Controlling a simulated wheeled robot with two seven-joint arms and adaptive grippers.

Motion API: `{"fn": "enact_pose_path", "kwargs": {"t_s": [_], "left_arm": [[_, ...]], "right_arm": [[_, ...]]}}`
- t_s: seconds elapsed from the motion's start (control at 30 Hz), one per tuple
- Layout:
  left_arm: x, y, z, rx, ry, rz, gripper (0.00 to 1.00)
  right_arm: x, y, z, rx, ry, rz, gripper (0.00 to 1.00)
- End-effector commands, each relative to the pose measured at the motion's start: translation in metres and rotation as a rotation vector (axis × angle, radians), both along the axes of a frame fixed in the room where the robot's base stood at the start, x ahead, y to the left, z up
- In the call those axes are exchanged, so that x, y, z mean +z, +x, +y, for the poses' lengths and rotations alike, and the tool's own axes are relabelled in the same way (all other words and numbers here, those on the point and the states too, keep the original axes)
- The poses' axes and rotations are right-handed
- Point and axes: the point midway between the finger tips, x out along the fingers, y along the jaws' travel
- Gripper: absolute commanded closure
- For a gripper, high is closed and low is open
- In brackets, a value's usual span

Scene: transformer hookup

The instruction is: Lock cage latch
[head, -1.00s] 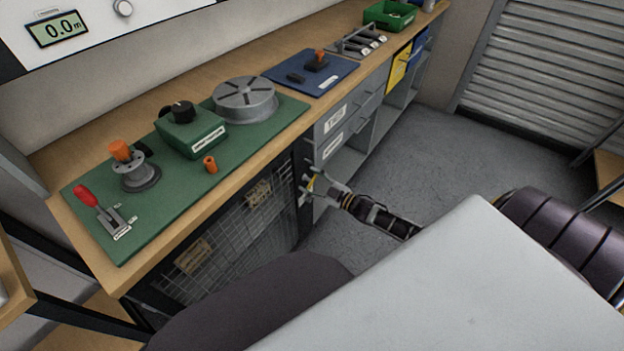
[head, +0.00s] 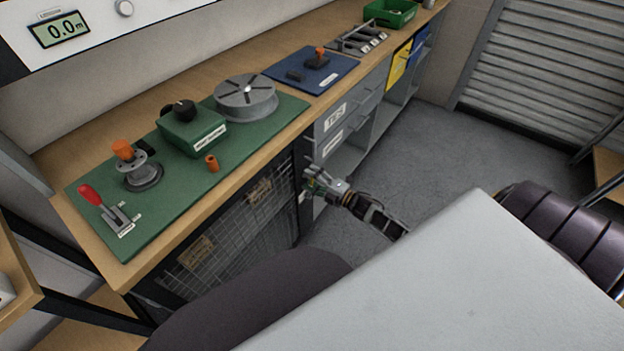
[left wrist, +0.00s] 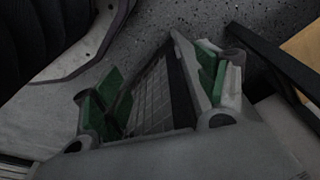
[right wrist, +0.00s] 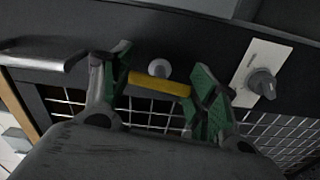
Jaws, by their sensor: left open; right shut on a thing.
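The cage (head: 225,245) is a wire-mesh door in a dark frame below the bench, seen in the head view. In the right wrist view its dark frame carries a yellow latch bar (right wrist: 160,84) with a round pale knob (right wrist: 159,67) just behind it. My right gripper (head: 312,180) is at the cage's right edge. In the right wrist view its green-padded fingers (right wrist: 160,76) are shut on the yellow bar, one at each end. My left gripper (left wrist: 160,68) is open and empty, with floor and mesh showing beyond it; the head view does not show it.
A grey knob (right wrist: 262,84) on a white plate sits right of the latch, and a metal handle (right wrist: 45,53) lies to the left. The bench holds a green mat (head: 115,232) with a red-handled lever (head: 92,196). Floor (head: 405,150) is clear on the right.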

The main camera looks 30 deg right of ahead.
Motion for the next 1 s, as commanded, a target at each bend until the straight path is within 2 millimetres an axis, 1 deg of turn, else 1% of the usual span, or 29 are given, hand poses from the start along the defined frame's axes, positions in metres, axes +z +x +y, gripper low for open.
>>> {"fn": "enact_pose_path", "kwargs": {"t_s": [0.1,0.3,0.77,0.8,1.0], "left_arm": [[0.003,0.002,-0.001,-0.001,-0.001,-0.003,0.27],[0.009,0.004,-0.002,-0.001,-0.003,-0.006,0.27],[0.007,-0.006,-0.002,-0.002,-0.003,0.010,0.27],[0.007,-0.006,-0.002,-0.002,-0.003,0.010,0.27],[0.005,-0.005,-0.002,-0.002,-0.003,0.011,0.27]], "right_arm": [[-0.002,-0.001,0.001,0.000,-0.059,-0.023,0.64],[-0.002,-0.001,0.001,0.000,-0.120,-0.047,0.64],[-0.001,-0.001,0.000,0.001,-0.137,-0.055,0.64],[-0.001,-0.001,0.000,0.001,-0.137,-0.055,0.38],[-0.001,0.000,0.000,0.000,-0.136,-0.055,0.14]]}}
